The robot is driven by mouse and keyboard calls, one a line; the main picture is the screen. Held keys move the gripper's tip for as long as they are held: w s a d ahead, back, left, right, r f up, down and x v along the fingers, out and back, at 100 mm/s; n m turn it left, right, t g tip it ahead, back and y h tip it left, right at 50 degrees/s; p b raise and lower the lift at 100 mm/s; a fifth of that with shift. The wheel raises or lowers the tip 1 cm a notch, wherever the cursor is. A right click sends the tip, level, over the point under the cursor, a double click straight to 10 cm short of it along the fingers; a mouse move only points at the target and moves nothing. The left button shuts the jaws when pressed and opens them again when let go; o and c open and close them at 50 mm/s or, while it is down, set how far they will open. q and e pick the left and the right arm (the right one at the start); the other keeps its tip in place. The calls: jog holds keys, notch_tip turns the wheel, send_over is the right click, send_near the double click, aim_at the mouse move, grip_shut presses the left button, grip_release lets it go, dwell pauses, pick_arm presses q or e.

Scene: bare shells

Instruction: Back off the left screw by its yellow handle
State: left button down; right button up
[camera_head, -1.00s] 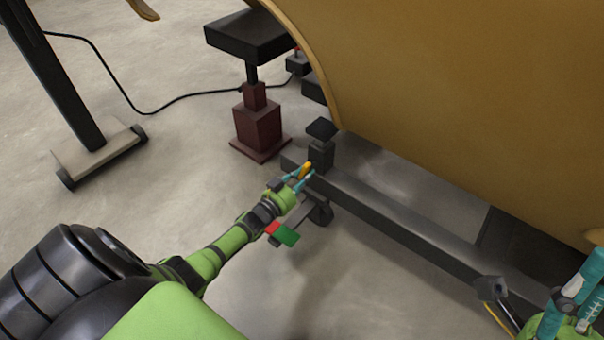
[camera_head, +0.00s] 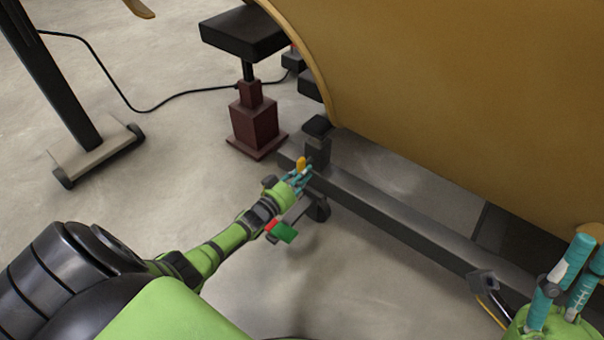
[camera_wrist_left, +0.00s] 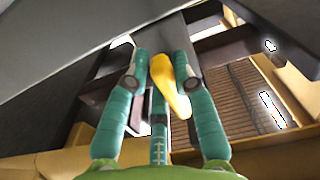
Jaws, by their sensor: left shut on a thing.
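The yellow handle (camera_head: 301,164) shows as a small upright piece at the tip of my left gripper (camera_head: 297,178), beside the end of the dark beam. In the left wrist view the yellow handle (camera_wrist_left: 170,86) stands between the teal fingers of my left gripper (camera_wrist_left: 165,75), which is shut on it. The screw itself is hidden behind the fingers and the beam. A dark block with a pad (camera_head: 317,135) stands on the beam end near the handle. My right gripper (camera_head: 568,285) is at the lower right, its teal fingers apart with nothing seen between them.
The dark beam (camera_head: 400,217) runs along the floor under a large curved tan shell (camera_head: 460,100). A maroon jack (camera_head: 254,125) stands behind my left gripper. A wheeled stand (camera_head: 98,155) and a black cable are at the left.

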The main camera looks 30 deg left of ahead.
pick_arm(q)
jog(key=shift+r, duration=0.1)
jog(key=c, duration=1)
grip_release()
jog(key=shift+c, duration=0.2)
jog(key=shift+s, duration=0.1)
jog(key=shift+s, duration=0.3)
jog(key=s, duration=1.1)
jog(key=shift+a, duration=0.45)
